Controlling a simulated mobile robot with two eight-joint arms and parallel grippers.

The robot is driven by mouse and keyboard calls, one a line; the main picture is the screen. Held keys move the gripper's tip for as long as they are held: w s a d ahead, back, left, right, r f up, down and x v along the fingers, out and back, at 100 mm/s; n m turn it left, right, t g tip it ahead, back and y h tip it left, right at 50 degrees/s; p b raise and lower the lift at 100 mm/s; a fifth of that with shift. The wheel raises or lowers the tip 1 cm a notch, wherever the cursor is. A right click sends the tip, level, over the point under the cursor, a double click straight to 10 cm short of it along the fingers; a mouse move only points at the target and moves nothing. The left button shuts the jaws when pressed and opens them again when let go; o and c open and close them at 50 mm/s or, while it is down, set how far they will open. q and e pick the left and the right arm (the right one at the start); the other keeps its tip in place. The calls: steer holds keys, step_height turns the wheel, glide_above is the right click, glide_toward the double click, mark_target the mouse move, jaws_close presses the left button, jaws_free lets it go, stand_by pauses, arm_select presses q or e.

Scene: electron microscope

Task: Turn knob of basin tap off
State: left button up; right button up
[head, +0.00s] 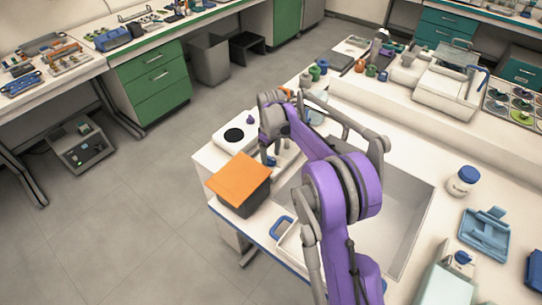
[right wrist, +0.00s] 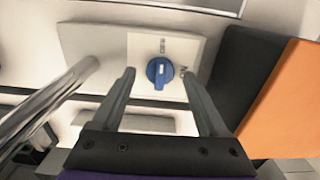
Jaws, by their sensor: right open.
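The blue round knob (right wrist: 160,72) with a pale mark sits on a white plate (right wrist: 195,52) in the right wrist view. My right gripper (right wrist: 158,76) is open, with one fingertip on each side of the knob. A gap shows on both sides, and I cannot tell how far the tips are from the plate in depth. A chrome tap pipe (right wrist: 50,100) runs slantwise left of the gripper. In the head view my right gripper (head: 271,158) is at the counter's far left end, and the knob is not visible there. My left gripper is not in view.
A dark box with an orange top (head: 239,180) stands close beside the gripper; the orange top (right wrist: 285,105) also shows in the right wrist view. The sunken basin (head: 408,220) lies to the right. A white device with a black disc (head: 233,135) stands behind the box.

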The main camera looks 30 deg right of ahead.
mark_target(271, 159)
step_height(271, 159, up, 10)
steer(key=shift+p, duration=0.35)
steer(key=shift+r, duration=0.1)
steer(key=s+a+r+m+t+p, duration=0.25)
steer(key=s+a+r, duration=0.25)
steer(key=s+a, duration=0.65)
steer(key=s+a+f+m+t, duration=0.1)
steer(key=s+f, duration=0.1)
steer(key=s, duration=0.7)
steer(key=s+a+f+m+t+p, duration=0.1)
steer(key=s+a+f+t, duration=0.1)
steer(key=s, duration=0.6)
steer(key=shift+s+a+f, duration=0.25)
steer(key=shift+s+f, duration=0.1)
steer(key=shift+f, duration=0.45)
